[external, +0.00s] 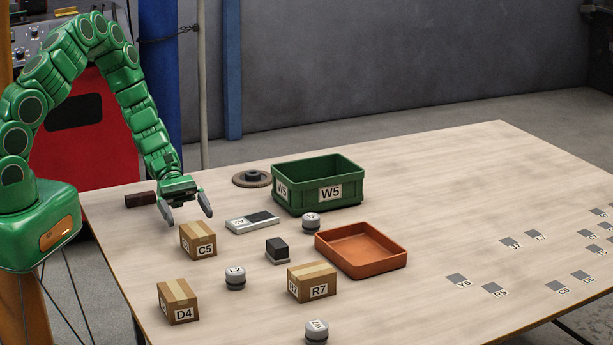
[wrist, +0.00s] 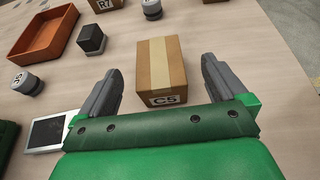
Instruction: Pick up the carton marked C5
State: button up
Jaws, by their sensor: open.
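The carton marked C5 (external: 198,241) is a small brown box with a tan tape strip, upright on the table at the left in the external view. In the wrist view the C5 carton (wrist: 161,70) stands ahead, between the lines of the two fingers, with its label facing me. My gripper (external: 186,215) is open and empty, just behind and above the carton in the external view. In the wrist view the fingers of my gripper (wrist: 160,85) lie on either side of the carton's near part, with gaps on both sides. I cannot tell how high the fingertips are above the table.
Cartons D4 (external: 178,302) and R7 (external: 312,282) stand nearby. A flat white device (external: 252,223), a dark block (external: 277,250) and a grey canister (external: 235,278) are close by. A green bin W5 (external: 317,185) and an orange tray (external: 360,250) stand right. Bare table (external: 450,190) lies beyond.

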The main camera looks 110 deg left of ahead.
aim_at(198, 230)
jog(key=shift+f+x, duration=0.2)
jog(key=shift+x, duration=2.95)
jog(key=shift+a, duration=0.15)
jog(key=c, duration=1.2)
jog(key=shift+r, duration=0.15)
